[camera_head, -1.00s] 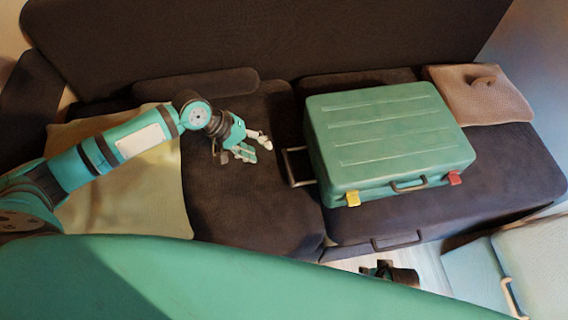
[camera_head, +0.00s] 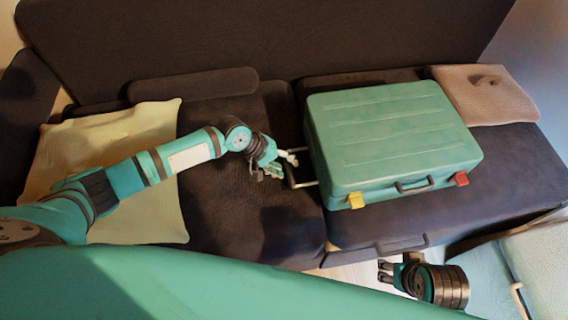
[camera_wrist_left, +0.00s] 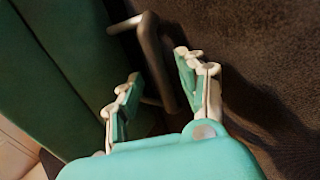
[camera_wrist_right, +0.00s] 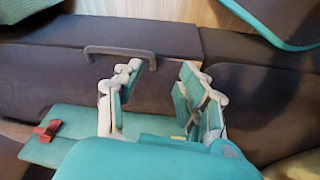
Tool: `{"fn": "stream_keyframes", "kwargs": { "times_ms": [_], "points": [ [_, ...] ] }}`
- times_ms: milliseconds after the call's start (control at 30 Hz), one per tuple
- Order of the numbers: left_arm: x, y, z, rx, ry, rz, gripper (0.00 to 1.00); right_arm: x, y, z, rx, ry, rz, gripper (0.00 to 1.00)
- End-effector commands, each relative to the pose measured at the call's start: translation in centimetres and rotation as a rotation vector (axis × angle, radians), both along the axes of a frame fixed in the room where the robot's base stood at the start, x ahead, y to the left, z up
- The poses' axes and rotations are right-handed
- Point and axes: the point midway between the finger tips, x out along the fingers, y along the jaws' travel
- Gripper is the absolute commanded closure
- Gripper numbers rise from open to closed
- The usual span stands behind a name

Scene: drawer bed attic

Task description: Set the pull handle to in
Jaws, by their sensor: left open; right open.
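The green suitcase (camera_head: 385,130) lies flat on the dark sofa. Its metal pull handle (camera_head: 293,168) sticks out from its left end. In the left wrist view the pull handle (camera_wrist_left: 157,62) shows as a bent bar between and beyond the fingers, beside the green suitcase side (camera_wrist_left: 50,75). My left gripper (camera_head: 283,165) is open at the pull handle; I cannot tell whether it touches. My right gripper (camera_head: 386,272) is open and empty in front of the sofa, below the suitcase. In the right wrist view its fingers (camera_wrist_right: 155,100) are apart near the sofa front.
The suitcase has a yellow latch (camera_head: 355,200), a red latch (camera_head: 461,179) and a front carry handle (camera_head: 413,185). A drawer handle (camera_head: 402,244) is on the sofa front. A cream blanket (camera_head: 110,150) lies left, a pinkish cushion (camera_head: 487,95) right.

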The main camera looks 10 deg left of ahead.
Motion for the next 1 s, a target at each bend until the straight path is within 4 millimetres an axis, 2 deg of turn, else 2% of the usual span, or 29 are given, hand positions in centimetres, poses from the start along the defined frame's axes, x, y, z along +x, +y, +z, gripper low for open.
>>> {"fn": "stream_keyframes", "kwargs": {
  "times_ms": [67,300,400,733,800,1000],
  "points": [
    [0.0,0.0,0.0,0.000,0.000,0.000,0.60,0.0,0.0,0.0,0.000,0.000,0.000,0.60],
    [0.0,0.0,0.0,0.000,0.000,0.000,0.90,0.0,0.0,0.0,0.000,0.000,0.000,0.60],
    [0.0,0.0,0.0,0.000,0.000,0.000,1.00,0.0,0.0,0.0,-0.001,0.000,0.000,0.60],
    [0.0,0.0,0.0,0.000,0.000,0.000,1.00,0.0,0.0,0.0,0.000,-0.001,0.000,0.60],
    [0.2,-0.5,0.1,-0.002,0.000,0.001,1.00,0.1,0.0,0.1,0.001,-0.003,0.000,0.60],
    [1.6,-3.3,0.2,-0.002,0.000,0.002,1.00,0.4,0.1,-3.0,0.000,0.020,0.002,0.60]
  ]
}}
